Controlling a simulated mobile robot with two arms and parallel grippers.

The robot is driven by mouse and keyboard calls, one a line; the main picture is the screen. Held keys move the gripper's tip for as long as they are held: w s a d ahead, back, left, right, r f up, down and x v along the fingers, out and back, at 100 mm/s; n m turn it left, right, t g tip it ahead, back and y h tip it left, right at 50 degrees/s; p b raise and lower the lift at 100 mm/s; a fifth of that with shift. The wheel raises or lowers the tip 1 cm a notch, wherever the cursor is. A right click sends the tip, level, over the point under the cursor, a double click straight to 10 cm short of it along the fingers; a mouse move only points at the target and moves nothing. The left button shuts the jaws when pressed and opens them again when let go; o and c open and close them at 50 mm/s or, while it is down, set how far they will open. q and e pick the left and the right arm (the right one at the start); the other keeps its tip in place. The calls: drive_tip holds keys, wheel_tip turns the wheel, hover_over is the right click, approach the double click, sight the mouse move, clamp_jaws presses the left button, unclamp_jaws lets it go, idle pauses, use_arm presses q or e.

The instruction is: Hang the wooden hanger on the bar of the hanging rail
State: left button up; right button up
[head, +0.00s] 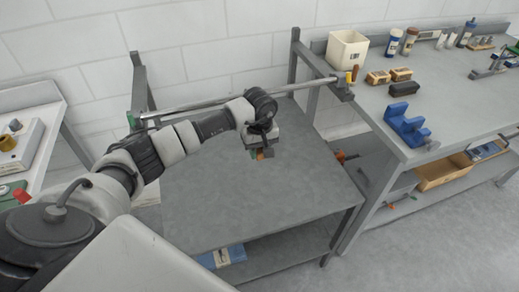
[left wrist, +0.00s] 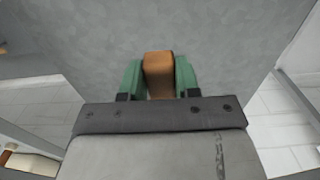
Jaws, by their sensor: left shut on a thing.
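My left gripper (head: 261,155) is above the grey table, its fingers pointing down. In the left wrist view its two green fingers (left wrist: 158,78) are shut on a brown wooden piece (left wrist: 158,68), which fits the wooden hanger. Only this short part shows there; the rest of the hanger and its hook are hidden. In the head view just a small orange-brown bit shows at the fingertips. The bar (head: 305,86) of the hanging rail runs across behind my left arm, between two grey posts. My right gripper is out of view.
The grey table top (head: 290,210) under the gripper is clear. At right a workbench holds a blue holder (head: 407,127), small wooden blocks (head: 378,77), a white bin (head: 347,50) and bottles. A blue item (head: 222,256) lies on the lower shelf.

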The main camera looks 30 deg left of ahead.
use_arm(q)
drive_tip(key=o, duration=1.1)
